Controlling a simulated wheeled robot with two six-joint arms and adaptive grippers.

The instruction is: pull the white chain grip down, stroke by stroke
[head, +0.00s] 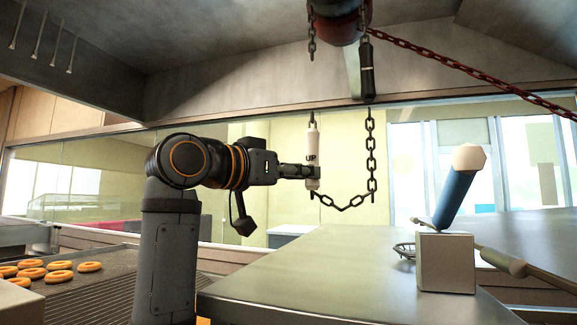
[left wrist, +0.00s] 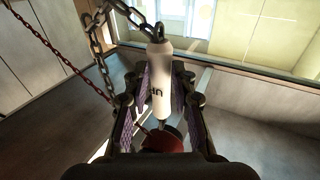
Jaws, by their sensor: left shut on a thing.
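The white chain grip (head: 313,145) hangs upright from a dark chain in the head view, above the left part of the grey counter. My left gripper (head: 312,171) comes in from the left and is shut on the lower half of the white grip. In the left wrist view the white grip (left wrist: 160,85) lies between the two fingers of my left gripper (left wrist: 160,105). A black grip (head: 367,75) hangs higher on the other side of the chain loop (head: 371,150). The red and dark hoist body (head: 338,25) is overhead. My right gripper is not in view.
A red chain (head: 470,68) slants from the hoist to the right. A grey block (head: 446,262) with a blue-handled, white-tipped tool (head: 457,190) stands on the counter (head: 330,270). Doughnuts (head: 45,268) lie on a rack at the left. The counter's middle is clear.

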